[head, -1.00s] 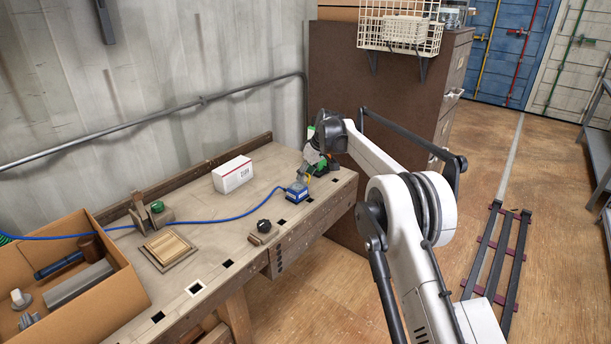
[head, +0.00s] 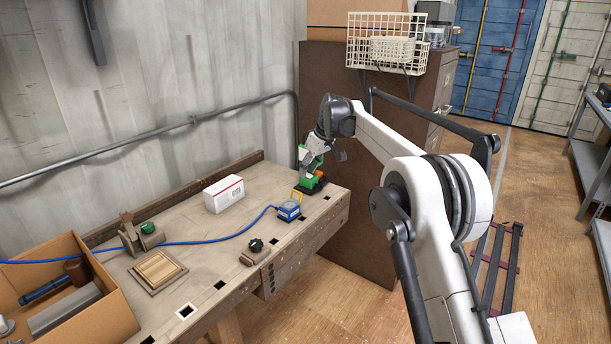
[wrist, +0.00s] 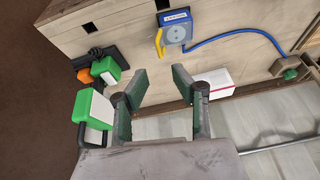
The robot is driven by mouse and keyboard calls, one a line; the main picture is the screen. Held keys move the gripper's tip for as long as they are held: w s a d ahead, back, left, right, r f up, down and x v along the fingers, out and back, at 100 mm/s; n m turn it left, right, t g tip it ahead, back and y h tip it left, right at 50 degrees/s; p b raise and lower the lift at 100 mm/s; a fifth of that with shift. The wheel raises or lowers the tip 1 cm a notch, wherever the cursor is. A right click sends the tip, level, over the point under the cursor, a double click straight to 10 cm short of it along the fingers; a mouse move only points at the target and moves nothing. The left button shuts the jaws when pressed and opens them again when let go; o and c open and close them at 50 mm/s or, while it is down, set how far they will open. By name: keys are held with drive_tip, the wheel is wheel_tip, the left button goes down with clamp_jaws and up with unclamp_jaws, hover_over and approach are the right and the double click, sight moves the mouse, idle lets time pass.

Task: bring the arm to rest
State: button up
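My gripper (wrist: 160,76) is open in the wrist view, with nothing between its two dark green-grey fingers. In the head view my gripper (head: 312,156) hangs from the arm's dark wrist above the far right end of the wooden workbench (head: 226,262). A green, black and orange item (head: 311,184) stands at that end, partly hidden by the gripper. Whether they touch cannot be told from the head view. A blue box (head: 289,211) with a yellow loop and a blue cable sits beside it, apart from the gripper in the wrist view.
A white box (head: 223,194), a wooden tray (head: 157,270) and a black knob on a block (head: 255,250) are on the bench. A cardboard box (head: 100,312) of parts is at the left. A brown cabinet (head: 350,190) with a wire basket (head: 385,45) stands behind the arm.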

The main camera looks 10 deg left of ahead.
drive_tip(key=shift+d+r, duration=0.1)
drive_tip(key=s+d+r+m+t, duration=0.25)
drive_tip(key=s+d+r, duration=0.55)
drive_tip(key=d+r, duration=0.5)
drive_tip(key=s+d+r+m+h, duration=0.2)
drive_tip(key=s+d+r+m, duration=0.2)
drive_tip(key=s+d, duration=0.75)
drive_tip(key=s+d+f+m+t, duration=0.1)
drive_tip(key=s+d, duration=0.4)
drive_tip(key=s, duration=0.4)
drive_tip(key=s+d+f+m+t, duration=0.1)
drive_tip(key=s+d+m, duration=0.1)
drive_tip(key=s+d, duration=0.5)
drive_tip(key=s+d+f+m+h, duration=0.1)
drive_tip(key=s+d+f, duration=0.1)
drive_tip(key=s+f, duration=0.3)
drive_tip(key=s+d+f+m+t+h, duration=0.1)
drive_tip(key=s+f, duration=0.4)
drive_tip(key=s, duration=0.7)
drive_tip(key=shift+s+d+f+m, duration=0.15)
drive_tip(key=shift+d+m, duration=0.2)
drive_tip(key=shift+d, duration=0.1)
